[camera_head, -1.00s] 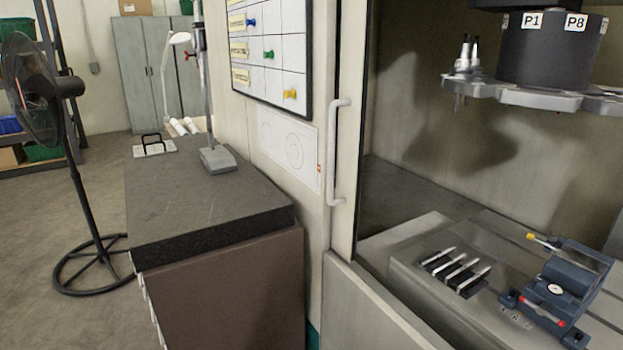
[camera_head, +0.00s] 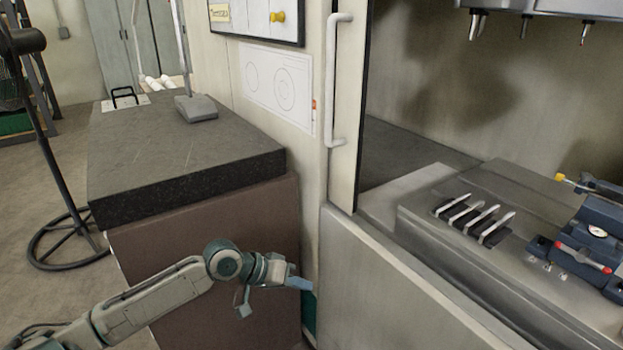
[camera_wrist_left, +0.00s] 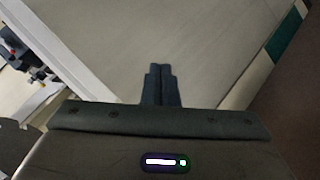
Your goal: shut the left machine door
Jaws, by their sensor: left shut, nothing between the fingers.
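The left machine door (camera_head: 346,182) is a narrow pale panel edge at the left side of the machine opening, with a white vertical bar handle (camera_head: 333,80). The opening to its right is uncovered, and the inside of the machine shows. My left gripper (camera_head: 298,283) is low, in front of the brown cabinet and left of the machine's lower front panel (camera_head: 395,290). It is below the handle and well apart from it. In the left wrist view its fingers (camera_wrist_left: 161,84) are together and empty, over the pale panel. My right gripper is out of view.
A dark stone surface plate (camera_head: 190,150) on a brown cabinet (camera_head: 215,235) stands to the left. A fan (camera_head: 50,130) is at the far left. Inside the machine are a blue vise (camera_head: 590,240) and several slim parts (camera_head: 475,217).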

